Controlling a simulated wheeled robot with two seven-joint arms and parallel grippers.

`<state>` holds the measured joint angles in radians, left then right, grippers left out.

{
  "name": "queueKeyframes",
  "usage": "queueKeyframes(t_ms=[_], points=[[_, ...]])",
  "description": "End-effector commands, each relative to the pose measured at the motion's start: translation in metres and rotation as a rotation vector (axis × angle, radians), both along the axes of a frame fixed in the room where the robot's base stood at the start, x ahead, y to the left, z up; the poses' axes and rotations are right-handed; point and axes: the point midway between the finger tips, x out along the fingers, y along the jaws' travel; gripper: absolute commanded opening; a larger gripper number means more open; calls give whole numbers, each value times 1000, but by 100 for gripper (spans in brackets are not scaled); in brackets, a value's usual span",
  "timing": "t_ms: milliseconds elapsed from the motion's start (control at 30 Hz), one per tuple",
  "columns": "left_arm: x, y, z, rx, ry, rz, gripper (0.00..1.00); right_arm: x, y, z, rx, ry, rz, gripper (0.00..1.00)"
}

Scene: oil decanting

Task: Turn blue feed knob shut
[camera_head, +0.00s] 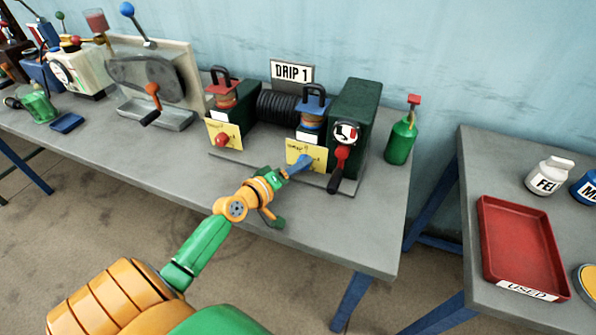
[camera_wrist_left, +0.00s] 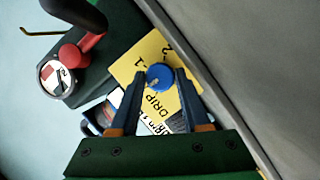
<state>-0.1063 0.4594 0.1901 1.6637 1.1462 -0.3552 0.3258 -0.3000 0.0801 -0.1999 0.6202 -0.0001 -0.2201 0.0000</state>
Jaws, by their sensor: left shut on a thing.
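In the head view my left gripper (camera_head: 290,168) reaches the front of the DRIP 1 machine from the left, at the yellow tag (camera_head: 318,152) below the blue-topped unit (camera_head: 313,112). The knob is mostly hidden there by the fingers. My right gripper is not in view.
A red knob (camera_head: 221,140) sits to the left on the same machine. A black-handled crank with a red hub (camera_head: 341,158) stands close on the right. A green oil bottle (camera_head: 401,138) is at the table's right end. The table front is clear.

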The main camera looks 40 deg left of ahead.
Motion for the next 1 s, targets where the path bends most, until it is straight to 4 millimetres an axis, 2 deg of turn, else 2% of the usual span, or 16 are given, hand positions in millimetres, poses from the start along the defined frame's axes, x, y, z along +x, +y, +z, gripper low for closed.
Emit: queueKeyframes(t_ms=[500, 533, 633, 1000], points=[[0, 0, 1, -18, -6, 0, 0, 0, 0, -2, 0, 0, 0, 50], [0, 0, 1, -18, -6, 0, 49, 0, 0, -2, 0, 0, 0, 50], [0, 0, 1, -17, -5, 1, 76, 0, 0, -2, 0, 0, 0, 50], [0, 0, -1, -17, -1, 0, 76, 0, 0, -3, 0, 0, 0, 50]])
